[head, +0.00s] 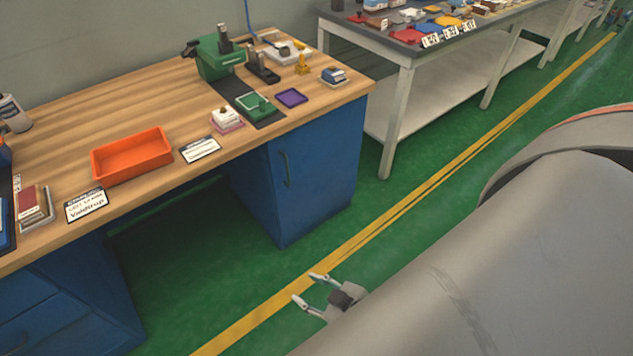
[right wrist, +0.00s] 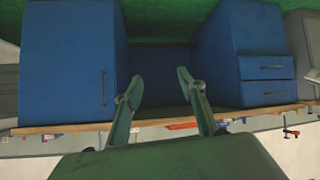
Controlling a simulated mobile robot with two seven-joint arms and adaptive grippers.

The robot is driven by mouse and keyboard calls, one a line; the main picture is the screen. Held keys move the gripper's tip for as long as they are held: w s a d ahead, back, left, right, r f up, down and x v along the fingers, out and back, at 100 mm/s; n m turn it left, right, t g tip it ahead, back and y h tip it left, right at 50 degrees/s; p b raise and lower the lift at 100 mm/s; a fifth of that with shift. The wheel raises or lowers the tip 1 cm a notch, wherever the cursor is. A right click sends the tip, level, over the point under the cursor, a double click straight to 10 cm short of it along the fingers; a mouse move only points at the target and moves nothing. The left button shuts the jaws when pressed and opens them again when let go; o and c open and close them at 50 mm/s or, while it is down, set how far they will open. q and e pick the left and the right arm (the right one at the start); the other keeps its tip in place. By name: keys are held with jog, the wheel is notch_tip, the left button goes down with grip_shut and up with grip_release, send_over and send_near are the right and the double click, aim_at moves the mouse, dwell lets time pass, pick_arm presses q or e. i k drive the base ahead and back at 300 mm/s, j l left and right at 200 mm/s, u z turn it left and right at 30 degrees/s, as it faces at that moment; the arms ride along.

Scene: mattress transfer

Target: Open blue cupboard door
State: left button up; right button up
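The blue cupboard (head: 322,175) stands under the right end of the wooden workbench. Its door is closed flush, with a dark vertical handle (head: 286,168) near the door's left edge. In the right wrist view the scene appears upside down, with the cupboard (right wrist: 62,65) at the left and its handle (right wrist: 103,88) near its right edge. My right gripper (head: 305,288) is open and empty, in front of the cupboard and apart from it. Its spread fingers (right wrist: 159,80) point toward the gap between the cupboard and the drawers. My left gripper is not in view.
The workbench (head: 150,85) carries an orange tray (head: 132,153), a green machine (head: 218,57) and small items. Blue drawers (head: 65,315) stand under its left end. A grey-topped table (head: 400,105) stands beyond the cupboard. Green floor with a yellow line (head: 385,222) lies clear before the door.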

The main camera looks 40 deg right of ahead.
aim_at(314, 165)
jog(key=z, duration=0.4)
jog(key=i+j+z, duration=0.1)
jog(key=z, duration=0.3)
jog(key=j+z, duration=0.15)
jog(key=z, duration=0.25)
jog(key=j+z, duration=0.15)
jog(key=z, duration=0.25)
jog(key=i, duration=0.05)
